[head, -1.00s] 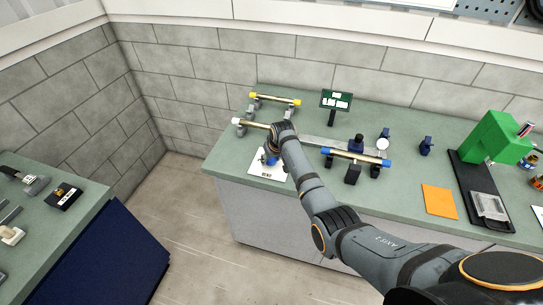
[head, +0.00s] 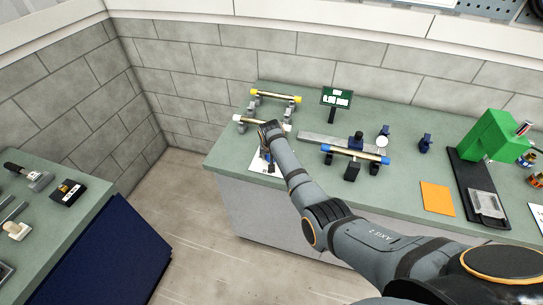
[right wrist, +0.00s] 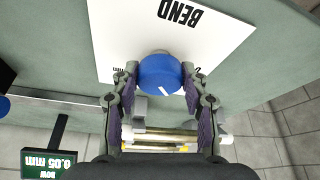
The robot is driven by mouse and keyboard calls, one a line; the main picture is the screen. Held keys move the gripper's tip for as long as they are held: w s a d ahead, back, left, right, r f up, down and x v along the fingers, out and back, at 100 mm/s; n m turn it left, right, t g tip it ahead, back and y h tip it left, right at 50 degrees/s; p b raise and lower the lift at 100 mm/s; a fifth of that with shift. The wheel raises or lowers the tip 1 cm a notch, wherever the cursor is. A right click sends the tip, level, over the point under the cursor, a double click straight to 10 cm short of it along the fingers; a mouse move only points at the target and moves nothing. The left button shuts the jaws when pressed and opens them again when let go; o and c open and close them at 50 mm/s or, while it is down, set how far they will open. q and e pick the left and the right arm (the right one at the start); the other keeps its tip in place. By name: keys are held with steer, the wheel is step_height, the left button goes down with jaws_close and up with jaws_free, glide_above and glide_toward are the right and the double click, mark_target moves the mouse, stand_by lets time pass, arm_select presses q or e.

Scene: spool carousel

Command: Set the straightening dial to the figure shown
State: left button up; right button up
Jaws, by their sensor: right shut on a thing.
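The blue dial (right wrist: 161,74), with a white mark on its face, stands on the white sheet lettered BEND (right wrist: 135,30). My right gripper (right wrist: 161,80) has one finger on each side of the dial and is shut on it. In the head view my right gripper (head: 266,150) is over the sheet (head: 258,166) and mostly hides the dial. The dark green display (head: 336,97) stands behind; in the right wrist view the display (right wrist: 47,155) appears upside down and seems to read "NOW 0.05 mm". My left gripper is not in view.
Yellow-ended (head: 275,95) and white-ended (head: 245,119) rods lie on supports behind the dial. A blue-ended rod (head: 355,153) lies on a stand to the right. An orange sheet (head: 437,198) and a green machine (head: 492,138) are further right.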

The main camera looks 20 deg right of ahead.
steer(key=o, duration=1.1)
steer(key=shift+o, duration=0.2)
steer(key=v, duration=1.2)
